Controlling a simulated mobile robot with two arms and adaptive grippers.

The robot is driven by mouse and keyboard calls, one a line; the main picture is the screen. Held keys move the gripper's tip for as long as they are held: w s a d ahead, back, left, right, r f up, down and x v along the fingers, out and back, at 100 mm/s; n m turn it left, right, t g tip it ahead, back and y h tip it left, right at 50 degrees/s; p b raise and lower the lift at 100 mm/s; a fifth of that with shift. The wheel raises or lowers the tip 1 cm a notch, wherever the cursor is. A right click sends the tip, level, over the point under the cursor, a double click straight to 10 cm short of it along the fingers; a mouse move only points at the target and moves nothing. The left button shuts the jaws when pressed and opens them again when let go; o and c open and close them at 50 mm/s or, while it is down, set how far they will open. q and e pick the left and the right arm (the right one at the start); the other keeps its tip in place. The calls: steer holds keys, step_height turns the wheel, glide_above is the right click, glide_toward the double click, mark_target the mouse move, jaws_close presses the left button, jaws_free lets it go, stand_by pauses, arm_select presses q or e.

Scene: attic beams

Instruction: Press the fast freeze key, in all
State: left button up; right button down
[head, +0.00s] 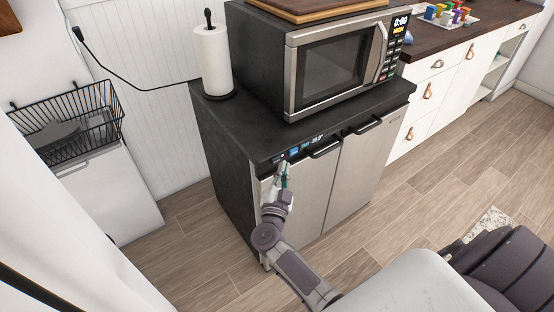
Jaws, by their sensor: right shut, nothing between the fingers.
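A low black cabinet fridge-freezer (226,165) with two steel doors stands in the middle of the head view. A narrow control strip (305,145) runs along the top of its left door, with small lit keys and a bright display. The key labels are too small to read, so I cannot tell which is fast freeze. My right gripper (283,169) is shut and empty, its tips just below the left end of the strip. I cannot tell whether they touch the panel. The gripper may hide part of the strip's left end. My left gripper is not in view.
A microwave (330,68) and a paper towel roll (212,60) stand on top of the appliance. Door handles (325,149) stick out right of the strip. A wire basket (70,120) is at left, white drawers (431,92) at right. The wooden floor in front is mostly clear.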

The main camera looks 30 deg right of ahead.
steer(key=s+p, duration=0.2)
steer(key=s, duration=0.3)
steer(key=shift+d+p, duration=0.2)
steer(key=shift+p, duration=0.1)
stand_by(0.8)
steer(key=s+a+f+n+g+y, duration=0.1)
steer(key=s+a+f+n+y, duration=0.3)
steer(key=f, duration=0.5)
steer(key=s+a+f+n+g+y, duration=0.1)
steer(key=s+a+f+n+y, duration=0.3)
steer(key=f, duration=0.6)
steer(key=s+a+f+n+g+y, duration=0.1)
steer(key=s+a+f+n+y, duration=0.3)
steer(key=f, duration=0.5)
steer(key=s+d+f+n+g, duration=0.1)
steer(key=s+f, duration=0.4)
steer(key=s, duration=0.5)
steer(key=s+d+f+n+g, duration=0.1)
steer(key=s+f+n+g, duration=0.2)
steer(key=s+f+g, duration=0.3)
steer(key=s+d+f+n+g, duration=0.1)
steer(key=s+f, duration=0.4)
steer(key=s, duration=0.9)
steer(key=n+g, duration=0.1)
steer(key=g, duration=0.1)
steer(key=shift+d+f+g+y, duration=0.15)
steer(key=shift+d+g+y, duration=0.15)
steer(key=shift+g+y, duration=0.1)
